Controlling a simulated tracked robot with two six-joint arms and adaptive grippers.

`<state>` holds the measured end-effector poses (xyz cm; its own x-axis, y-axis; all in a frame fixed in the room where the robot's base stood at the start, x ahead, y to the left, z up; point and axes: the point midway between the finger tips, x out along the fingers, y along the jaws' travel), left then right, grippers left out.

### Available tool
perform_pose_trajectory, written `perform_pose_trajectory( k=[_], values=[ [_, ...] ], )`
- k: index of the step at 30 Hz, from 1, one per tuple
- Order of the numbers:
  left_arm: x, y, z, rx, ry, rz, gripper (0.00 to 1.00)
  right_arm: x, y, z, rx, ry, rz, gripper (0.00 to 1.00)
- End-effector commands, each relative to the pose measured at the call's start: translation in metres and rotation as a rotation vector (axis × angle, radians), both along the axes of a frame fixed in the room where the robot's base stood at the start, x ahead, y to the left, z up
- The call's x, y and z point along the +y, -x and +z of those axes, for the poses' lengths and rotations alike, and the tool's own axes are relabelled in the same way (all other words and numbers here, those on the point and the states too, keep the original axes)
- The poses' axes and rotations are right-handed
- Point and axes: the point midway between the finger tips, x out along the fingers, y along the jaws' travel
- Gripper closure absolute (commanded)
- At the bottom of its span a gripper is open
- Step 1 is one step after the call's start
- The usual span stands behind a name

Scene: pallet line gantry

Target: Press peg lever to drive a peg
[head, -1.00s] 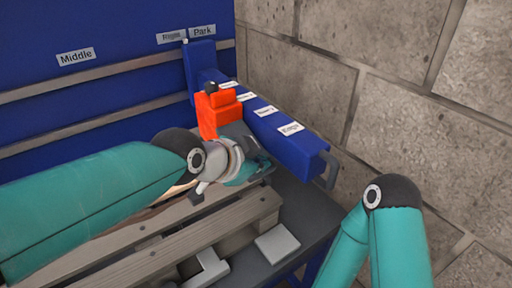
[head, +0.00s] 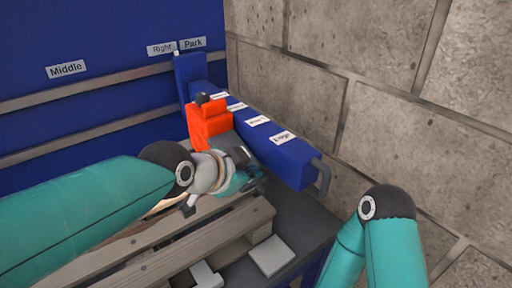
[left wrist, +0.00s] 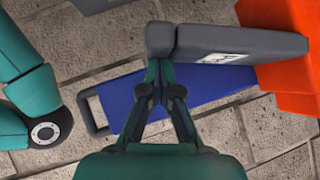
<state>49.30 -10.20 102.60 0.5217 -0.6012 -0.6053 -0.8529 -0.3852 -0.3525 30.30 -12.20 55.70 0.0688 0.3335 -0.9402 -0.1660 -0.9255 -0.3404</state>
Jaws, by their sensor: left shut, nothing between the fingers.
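The orange peg unit (head: 210,122) stands beside the blue beam in the head view. In the left wrist view its orange body (left wrist: 284,88) is at the right edge. A dark grey lever (left wrist: 265,43) with a small label juts from it to the left. My left gripper (left wrist: 163,62) is shut and empty, with its fingertips at the lever's free end; I cannot tell whether they press on it. In the head view my left gripper (head: 250,180) is partly hidden by its own wrist, just in front of the orange unit. My right gripper is out of the picture.
The blue beam (head: 290,158) with several labels and a grey end handle runs along the stone wall (head: 400,90). A wooden pallet (head: 235,225) lies below my left arm. A light grey block (head: 271,255) rests on the dark table. My right arm's elbow is at lower right.

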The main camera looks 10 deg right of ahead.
Motion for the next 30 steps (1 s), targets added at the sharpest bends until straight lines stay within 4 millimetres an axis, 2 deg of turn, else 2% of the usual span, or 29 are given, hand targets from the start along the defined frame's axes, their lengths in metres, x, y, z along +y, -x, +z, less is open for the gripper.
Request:
perform_pose_trajectory(
  k=[1,17,23,26,30],
  values=[
    [0.006,0.005,-0.044,0.074,-0.066,-0.008,1.0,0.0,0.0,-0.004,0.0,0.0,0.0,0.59],
    [0.005,0.005,-0.043,0.073,-0.066,-0.009,1.0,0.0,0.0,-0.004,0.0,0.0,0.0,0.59],
    [0.004,0.007,-0.028,0.059,-0.056,-0.007,1.0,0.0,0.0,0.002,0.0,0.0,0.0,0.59],
    [0.003,0.01,-0.012,0.043,-0.046,-0.005,1.0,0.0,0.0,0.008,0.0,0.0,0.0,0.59],
    [-0.001,0.015,0.021,0.013,-0.023,-0.003,1.0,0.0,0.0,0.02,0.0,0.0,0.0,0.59]
  ],
)
